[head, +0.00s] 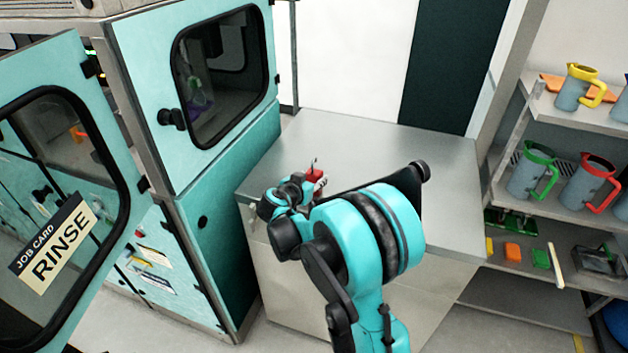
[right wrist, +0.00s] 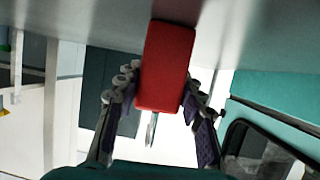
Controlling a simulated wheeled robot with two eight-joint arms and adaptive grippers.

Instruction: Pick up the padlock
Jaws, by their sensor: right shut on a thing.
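The padlock is a red block with a thin silver metal piece. In the right wrist view the red padlock (right wrist: 166,65) sits between the two fingers of my right gripper (right wrist: 160,95), which is shut on it. In the head view the padlock (head: 316,175) shows as a small red patch just beyond my right gripper (head: 306,186), over the grey metal bench top (head: 370,150). My arm and gripper hide part of it. I cannot tell whether it touches the bench. My left gripper is not in view.
A teal cabinet (head: 235,150) with a windowed door stands left of the bench. An open door with a RINSE card (head: 52,243) is at far left. A shelf (head: 560,210) with several coloured-rim jugs stands at right. The bench top behind the gripper is clear.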

